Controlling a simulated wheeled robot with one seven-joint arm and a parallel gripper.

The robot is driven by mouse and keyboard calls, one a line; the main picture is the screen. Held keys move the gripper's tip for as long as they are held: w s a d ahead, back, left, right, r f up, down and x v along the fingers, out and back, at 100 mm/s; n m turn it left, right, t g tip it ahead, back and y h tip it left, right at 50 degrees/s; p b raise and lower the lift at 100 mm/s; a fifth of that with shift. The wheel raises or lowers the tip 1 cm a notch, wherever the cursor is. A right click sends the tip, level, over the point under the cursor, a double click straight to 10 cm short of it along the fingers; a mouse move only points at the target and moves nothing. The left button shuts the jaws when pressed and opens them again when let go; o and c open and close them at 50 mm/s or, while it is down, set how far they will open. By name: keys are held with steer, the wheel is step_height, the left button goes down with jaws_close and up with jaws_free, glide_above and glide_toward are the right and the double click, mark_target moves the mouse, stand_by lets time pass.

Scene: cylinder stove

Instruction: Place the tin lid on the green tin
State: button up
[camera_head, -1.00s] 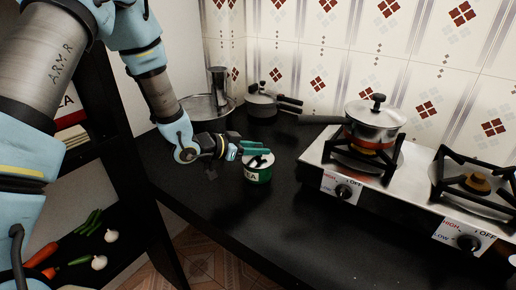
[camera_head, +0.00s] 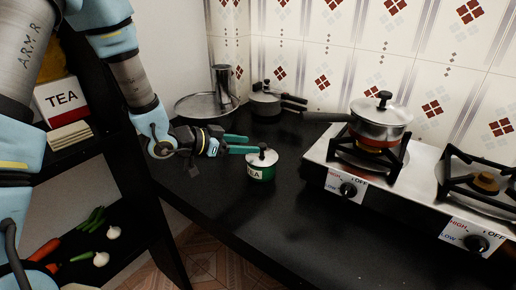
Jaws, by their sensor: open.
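The green tin (camera_head: 259,174) with a TEA label stands upright on the black counter. The silver tin lid (camera_head: 262,159), with a dark knob, sits on top of the tin and looks about level. My gripper (camera_head: 241,144) is open, just left of and behind the lid's knob. Its two green fingers point right, with a gap between them, and hold nothing. Whether a fingertip touches the lid cannot be told.
A stove (camera_head: 330,172) with a lidded pot (camera_head: 378,122) stands to the right. A shelf with a TEA box (camera_head: 63,100) is at left. The counter front is clear.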

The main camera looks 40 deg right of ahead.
steer(key=v, duration=0.6)
steer(key=shift+b, duration=0.3)
